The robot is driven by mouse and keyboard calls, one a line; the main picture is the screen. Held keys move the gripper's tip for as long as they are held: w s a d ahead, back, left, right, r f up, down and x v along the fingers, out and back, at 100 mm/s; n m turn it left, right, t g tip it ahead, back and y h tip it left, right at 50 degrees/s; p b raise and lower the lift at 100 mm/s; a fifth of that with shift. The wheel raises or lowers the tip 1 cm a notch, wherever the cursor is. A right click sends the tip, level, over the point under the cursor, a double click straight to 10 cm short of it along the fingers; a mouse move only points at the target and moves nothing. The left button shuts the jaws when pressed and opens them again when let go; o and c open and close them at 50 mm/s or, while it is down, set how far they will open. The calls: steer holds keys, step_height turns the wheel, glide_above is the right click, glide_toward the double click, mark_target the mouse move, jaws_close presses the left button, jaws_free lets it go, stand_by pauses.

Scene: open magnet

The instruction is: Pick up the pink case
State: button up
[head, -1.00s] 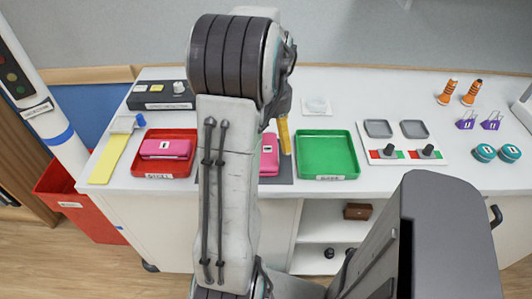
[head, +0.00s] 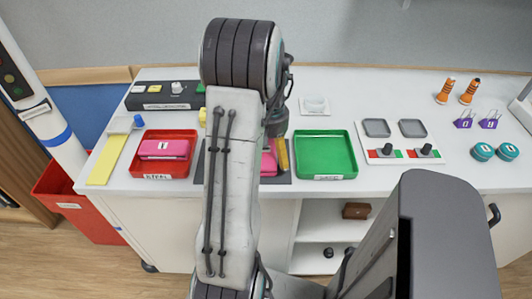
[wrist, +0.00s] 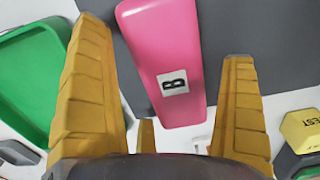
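One pink case (wrist: 165,60) with a white "B" label lies on a dark grey mat. In the head view only a sliver of this case (head: 269,160) shows, as my arm hides the rest. My gripper (wrist: 162,45) is open and empty, its yellow fingers standing on either side of the case in the wrist view. Whether the fingers touch it, I cannot tell. In the head view one yellow finger (head: 283,156) shows beside the case. A second pink case (head: 164,149) lies in the red tray (head: 149,169) on the left.
The empty green tray (head: 325,154) is right of the mat (head: 282,179). A yellow block marked "TEST" (wrist: 302,130) is near my right finger in the wrist view. A white panel with grey pads (head: 400,142) and orange, purple and teal items stand further right.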

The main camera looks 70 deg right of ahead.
steer(key=c, duration=1.2)
steer(key=shift+r, duration=0.15)
